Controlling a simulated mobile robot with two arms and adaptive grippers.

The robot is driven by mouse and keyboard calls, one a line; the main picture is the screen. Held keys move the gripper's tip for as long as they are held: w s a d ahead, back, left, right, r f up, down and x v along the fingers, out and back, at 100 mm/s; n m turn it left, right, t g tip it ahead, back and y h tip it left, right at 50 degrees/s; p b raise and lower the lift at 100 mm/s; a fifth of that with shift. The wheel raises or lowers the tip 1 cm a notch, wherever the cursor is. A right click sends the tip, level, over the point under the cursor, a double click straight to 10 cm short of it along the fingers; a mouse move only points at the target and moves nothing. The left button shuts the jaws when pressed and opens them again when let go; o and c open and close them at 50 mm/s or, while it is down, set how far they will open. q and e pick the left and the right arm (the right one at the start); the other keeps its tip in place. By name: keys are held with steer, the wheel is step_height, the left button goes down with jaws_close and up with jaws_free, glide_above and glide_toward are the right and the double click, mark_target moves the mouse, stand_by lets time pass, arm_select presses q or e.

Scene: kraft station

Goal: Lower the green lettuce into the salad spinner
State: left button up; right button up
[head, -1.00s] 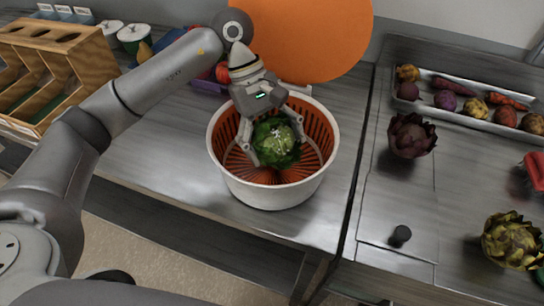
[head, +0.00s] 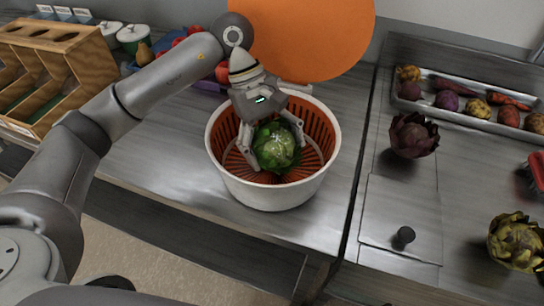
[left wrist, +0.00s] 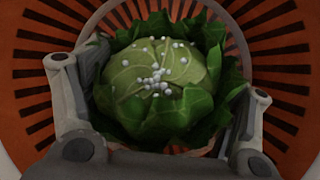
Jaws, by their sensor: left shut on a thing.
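The green lettuce (head: 276,147) is a round leafy head inside the salad spinner (head: 262,192), a white bowl with an orange slotted basket. My left gripper (head: 272,143) reaches down into the bowl and is shut on the lettuce, one finger on each side. In the left wrist view the lettuce (left wrist: 160,80) sits between both fingers, with small white beads on top and the orange slotted wall around it. Whether the lettuce touches the basket floor is hidden. My right gripper is not in view.
A large orange disc (head: 300,35) stands behind the spinner. A wooden organizer (head: 75,75) is at the left. At the right are a purple artichoke (head: 413,136), a green artichoke (head: 515,241), a vegetable tray (head: 465,117) and a panel with a black knob (head: 405,235).

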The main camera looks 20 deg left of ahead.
arm_select(q)
steer(key=shift+f+b, duration=0.3)
steer(key=shift+b, duration=0.05)
stand_by(0.6)
steer(key=o, duration=1)
steer(key=shift+o, duration=0.2)
steer(key=v, duration=1.2)
